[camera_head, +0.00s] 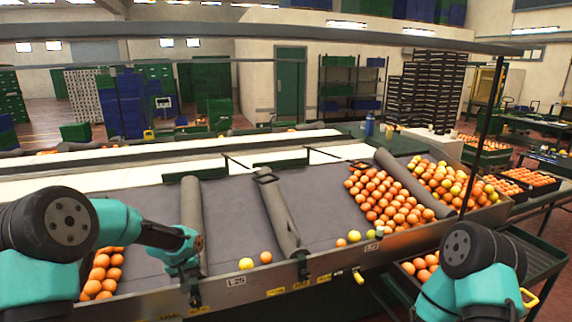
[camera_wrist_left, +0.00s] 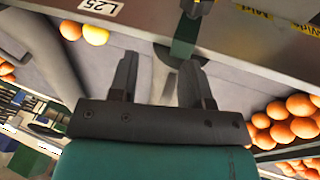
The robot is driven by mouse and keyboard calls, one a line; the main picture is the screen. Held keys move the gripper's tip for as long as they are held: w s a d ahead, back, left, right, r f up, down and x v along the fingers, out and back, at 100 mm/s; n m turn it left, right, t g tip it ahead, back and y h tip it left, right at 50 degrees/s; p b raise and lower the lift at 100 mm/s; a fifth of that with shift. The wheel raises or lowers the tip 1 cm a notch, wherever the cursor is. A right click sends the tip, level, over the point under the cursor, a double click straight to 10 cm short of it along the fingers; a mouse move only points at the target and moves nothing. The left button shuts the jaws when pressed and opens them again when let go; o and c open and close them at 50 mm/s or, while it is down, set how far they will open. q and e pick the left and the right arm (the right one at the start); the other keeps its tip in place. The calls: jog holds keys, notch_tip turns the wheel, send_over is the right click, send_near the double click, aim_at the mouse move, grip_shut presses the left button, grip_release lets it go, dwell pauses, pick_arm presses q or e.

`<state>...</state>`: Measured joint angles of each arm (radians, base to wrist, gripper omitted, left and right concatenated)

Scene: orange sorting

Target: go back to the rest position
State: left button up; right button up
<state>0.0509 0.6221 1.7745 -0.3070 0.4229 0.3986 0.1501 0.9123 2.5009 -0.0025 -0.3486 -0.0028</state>
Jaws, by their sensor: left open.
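My left gripper (camera_head: 194,292) is at the front edge of the sorting table, low and near the lower end of a grey padded divider (camera_head: 191,220). In the left wrist view its two fingers (camera_wrist_left: 160,72) stand apart with no fruit between them. A yellow fruit (camera_head: 246,264) and an orange (camera_head: 266,257) lie on the grey bed to the right of the gripper; they also show at the upper left of the wrist view. My right arm (camera_head: 470,270) shows at the lower right, but its gripper is out of sight.
Oranges (camera_head: 103,272) are heaped left of the gripper, partly behind my left arm. A larger heap (camera_head: 385,195) lies right of the middle divider (camera_head: 281,215). The metal front rail (camera_head: 330,262) carries labels. The bed between the dividers is mostly clear.

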pick_arm(q)
jog(key=s+d+f+g+h, duration=0.1)
jog(key=s+d+f, duration=0.3)
jog(key=s+f, duration=0.65)
jog(key=s+d+f+g+h, duration=0.1)
jog(key=s+d+f, duration=0.3)
jog(key=s+f, duration=0.65)
jog(key=s+f+m+g, duration=0.1)
jog(key=s+f, duration=0.1)
jog(key=s, duration=0.9)
jog(key=shift+s+d+f, duration=0.15)
jog(key=shift+d+f, duration=0.15)
jog(key=shift+d, duration=0.05)
